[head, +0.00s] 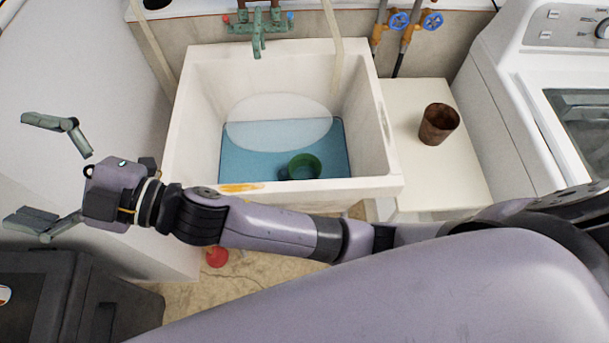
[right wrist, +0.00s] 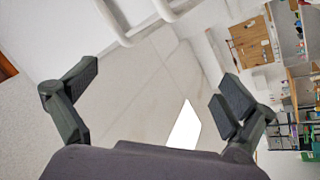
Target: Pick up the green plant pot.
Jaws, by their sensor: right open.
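The green plant pot (head: 304,167) sits low inside the white sink (head: 391,182), on the blue area at its bottom near the front wall. A small dark part shows at the pot's left side. My right gripper (head: 18,168) is at the far left of the head view, outside the sink and well apart from the pot. Its fingers are spread wide with nothing between them. The right wrist view shows the same open gripper (right wrist: 158,85) against the ceiling and walls; the pot is not in that view. My left gripper is not in view.
My right arm crosses in front of the sink's front edge. A brown rusty pot (head: 439,124) stands on the white side counter (head: 455,178). A green faucet (head: 258,32) overhangs the sink's back. A white machine (head: 540,80) stands right; a dark bin (head: 70,295) stands lower left.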

